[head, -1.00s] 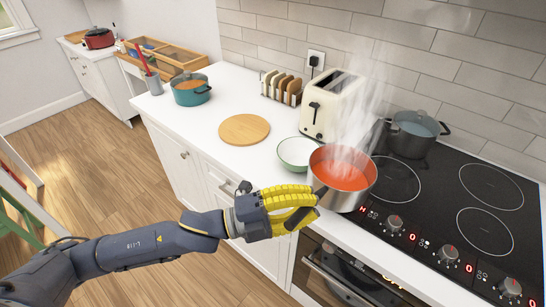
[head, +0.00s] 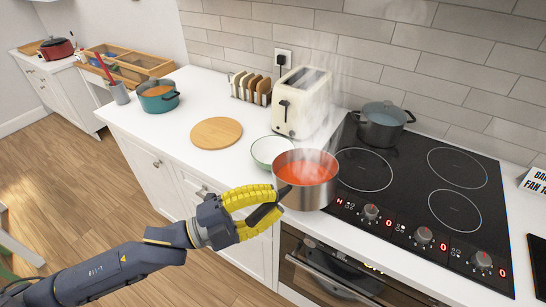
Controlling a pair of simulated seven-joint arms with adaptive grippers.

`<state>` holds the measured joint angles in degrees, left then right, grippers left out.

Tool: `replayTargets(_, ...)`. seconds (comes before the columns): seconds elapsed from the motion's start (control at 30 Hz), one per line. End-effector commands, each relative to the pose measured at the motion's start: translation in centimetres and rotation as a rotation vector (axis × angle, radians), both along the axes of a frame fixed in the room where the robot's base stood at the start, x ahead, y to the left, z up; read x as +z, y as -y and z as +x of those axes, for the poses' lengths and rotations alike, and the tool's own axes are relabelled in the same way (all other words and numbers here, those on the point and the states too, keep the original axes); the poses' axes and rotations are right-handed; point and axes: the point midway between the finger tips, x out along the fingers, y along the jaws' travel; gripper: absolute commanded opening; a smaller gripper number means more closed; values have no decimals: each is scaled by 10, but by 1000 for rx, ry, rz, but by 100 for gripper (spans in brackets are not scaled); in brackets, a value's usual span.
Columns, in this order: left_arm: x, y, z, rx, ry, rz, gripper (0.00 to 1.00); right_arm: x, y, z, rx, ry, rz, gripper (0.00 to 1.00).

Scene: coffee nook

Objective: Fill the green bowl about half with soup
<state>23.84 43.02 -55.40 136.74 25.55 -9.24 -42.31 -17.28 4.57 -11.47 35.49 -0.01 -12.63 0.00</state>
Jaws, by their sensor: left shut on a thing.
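A steel pot (head: 302,199) of steaming orange-red soup (head: 306,173) is at the front left of the hob. My left gripper (head: 267,207), with yellow fingers, is shut on the pot's handle from the left. The pot looks about upright; I cannot tell whether its base touches the surface. The green bowl (head: 262,148), pale inside with a green rim, sits on the white counter just behind and left of the pot. The pot hides part of its right side, and no soup shows in the visible part. My right gripper is not in view.
A cream toaster (head: 301,102) stands behind the bowl, beside a toast rack (head: 249,90). A round wooden board (head: 216,132) and a teal pot (head: 158,97) are to the left. A grey pot (head: 382,125) stands at the hob's back. The hob (head: 412,185) is otherwise clear.

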Motion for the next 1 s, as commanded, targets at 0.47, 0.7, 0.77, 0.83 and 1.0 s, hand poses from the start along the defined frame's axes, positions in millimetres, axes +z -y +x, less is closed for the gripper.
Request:
replayTargets(0.47, 19, -9, 15, -2, -99, -64, 0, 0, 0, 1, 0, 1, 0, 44)
replayTargets(0.7, 27, -13, 23, -1, -145, -89, 0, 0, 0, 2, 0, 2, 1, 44)
replayTargets(0.77, 27, -13, 23, -2, -148, -91, 0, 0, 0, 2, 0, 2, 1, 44)
replayTargets(0.83, 29, -13, 24, -2, -155, -94, 0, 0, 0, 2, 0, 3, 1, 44)
replayTargets(1.0, 33, -15, 27, -2, -174, -104, 0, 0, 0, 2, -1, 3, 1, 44)
